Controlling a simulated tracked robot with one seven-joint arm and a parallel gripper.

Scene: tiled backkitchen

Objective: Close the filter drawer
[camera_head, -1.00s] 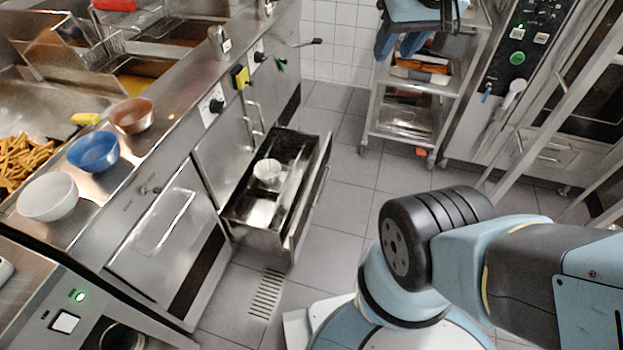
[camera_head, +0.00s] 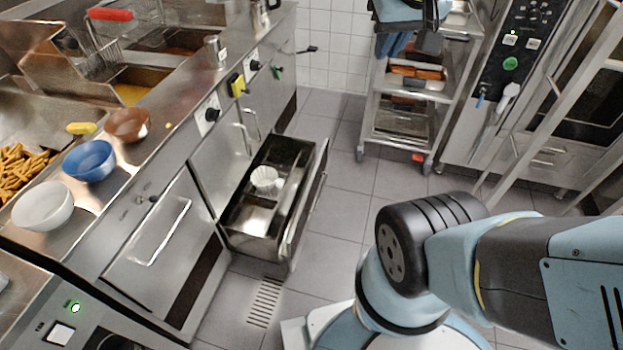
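The filter drawer (camera_head: 301,212) stands pulled out from the low steel cabinet under the fryer counter, left of the picture's middle. It is a deep open steel box with dark inner walls. A white fluted round thing (camera_head: 264,178) sits inside it. The drawer's front panel faces right toward the aisle, with a bar handle (camera_head: 306,213) on its outer side. My arm comes up from my base at the lower right and runs out of the right edge, apart from the drawer. I cannot make out my gripper in this view.
A floor drain (camera_head: 265,302) lies in front of the drawer. The tiled floor (camera_head: 340,230) right of the drawer is clear. A wheeled steel trolley (camera_head: 398,151) stands beyond, beside an oven (camera_head: 560,110). White, blue and brown bowls stand on the counter (camera_head: 172,140).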

